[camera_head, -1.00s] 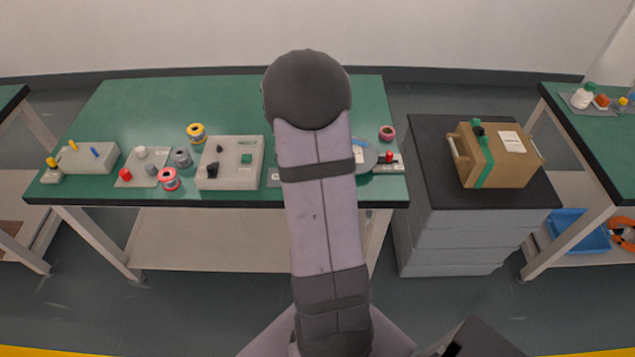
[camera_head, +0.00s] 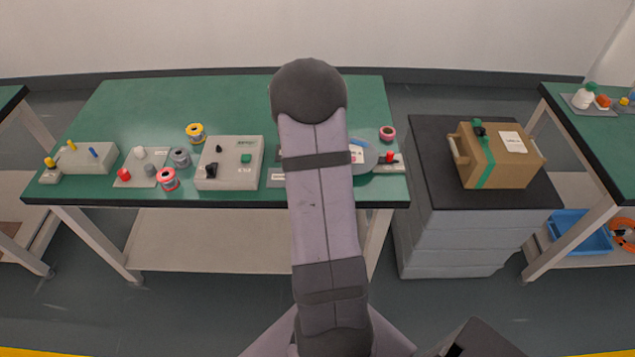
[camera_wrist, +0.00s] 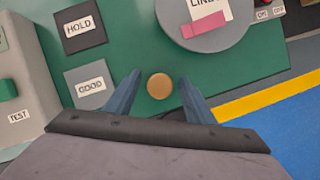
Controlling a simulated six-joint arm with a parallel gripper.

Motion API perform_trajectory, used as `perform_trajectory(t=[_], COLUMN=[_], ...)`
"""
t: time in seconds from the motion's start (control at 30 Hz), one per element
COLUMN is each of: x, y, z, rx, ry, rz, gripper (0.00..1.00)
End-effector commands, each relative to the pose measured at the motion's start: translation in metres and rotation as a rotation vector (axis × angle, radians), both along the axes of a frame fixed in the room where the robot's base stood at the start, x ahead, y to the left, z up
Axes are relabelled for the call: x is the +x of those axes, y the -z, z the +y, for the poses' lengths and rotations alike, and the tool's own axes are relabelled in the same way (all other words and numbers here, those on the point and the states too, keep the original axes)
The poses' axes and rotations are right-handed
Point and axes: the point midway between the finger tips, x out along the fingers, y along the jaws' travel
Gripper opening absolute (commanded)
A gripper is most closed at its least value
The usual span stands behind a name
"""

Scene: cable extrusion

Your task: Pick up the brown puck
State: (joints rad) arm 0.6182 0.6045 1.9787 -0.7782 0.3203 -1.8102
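The brown puck (camera_wrist: 159,86) shows in the wrist view as a small tan disc on the green tabletop. My gripper (camera_wrist: 158,82) is open, with its two blue-grey fingers apart on the left and right of the puck. I cannot tell how high the fingertips are above it. In the head view my arm hides the puck and the gripper.
Dark "HOLD" (camera_wrist: 79,26) and grey "GOOD" (camera_wrist: 90,83) plates lie left of the puck. A round grey plate (camera_wrist: 176,22) lies beyond it. A grey box (camera_head: 230,172) stands left of my arm.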

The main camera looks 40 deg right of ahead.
Motion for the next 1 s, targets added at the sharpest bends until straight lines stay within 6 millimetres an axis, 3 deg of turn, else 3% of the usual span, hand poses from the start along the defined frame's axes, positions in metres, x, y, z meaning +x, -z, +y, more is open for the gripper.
perform_trajectory(t=[0.03,0.17,0.57,1.0], x=[0.0,0.0,0.0,0.001], y=[0.0,0.0,-0.008,-0.075], z=[0.0,0.0,0.0,0.0], rx=[0.0,0.0,-0.001,-0.002], ry=[0.0,0.0,0.001,0.001], rz=[0.0,0.0,-0.001,-0.003], gripper=[0.36,0.05,0.05,0.05])
